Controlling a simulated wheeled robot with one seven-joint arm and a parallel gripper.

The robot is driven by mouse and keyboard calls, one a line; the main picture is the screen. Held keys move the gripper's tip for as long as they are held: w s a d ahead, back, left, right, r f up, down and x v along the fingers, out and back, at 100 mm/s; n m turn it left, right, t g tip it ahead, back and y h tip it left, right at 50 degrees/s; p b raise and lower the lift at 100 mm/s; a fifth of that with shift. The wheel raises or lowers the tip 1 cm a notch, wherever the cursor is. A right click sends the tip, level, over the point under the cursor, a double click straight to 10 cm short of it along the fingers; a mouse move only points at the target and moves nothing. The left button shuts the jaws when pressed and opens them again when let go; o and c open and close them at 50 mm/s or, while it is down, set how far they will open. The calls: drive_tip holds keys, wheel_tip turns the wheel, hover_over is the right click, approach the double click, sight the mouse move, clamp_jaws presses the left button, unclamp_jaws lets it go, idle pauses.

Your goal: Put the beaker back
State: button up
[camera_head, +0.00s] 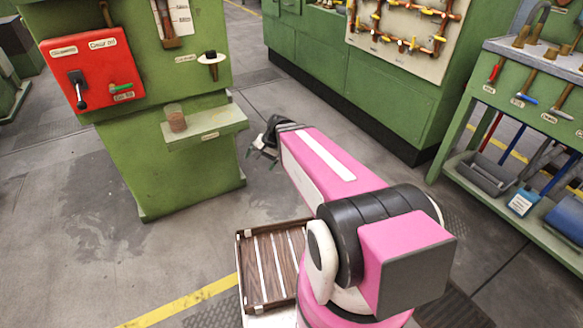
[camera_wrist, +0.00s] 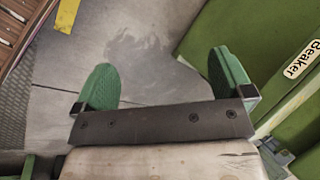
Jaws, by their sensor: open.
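My gripper (camera_head: 262,153) is open and empty, to the right of the shelf and apart from the beaker. In the camera_wrist view my gripper's two green fingers (camera_wrist: 163,88) are spread with only floor showing between them. A label reading "Beaker" (camera_wrist: 301,60) is at the right there, on the green shelf edge. The beaker itself is not in the camera_wrist view.
A red panel (camera_head: 92,71) with a black lever is on the machine left of the shelf. A slatted wooden tray (camera_head: 240,262) lies beside my base. A green workbench (camera_head: 536,105) with tools stands at the right. The floor between is clear.

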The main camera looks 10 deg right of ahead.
drive_tip(key=s+d+n+g+h, duration=0.1)
drive_tip(key=s+d+n+h, duration=0.4)
drive_tip(key=d, duration=0.6)
drive_tip(key=shift+s, duration=0.9)
drive_tip(key=shift+f, duration=0.1)
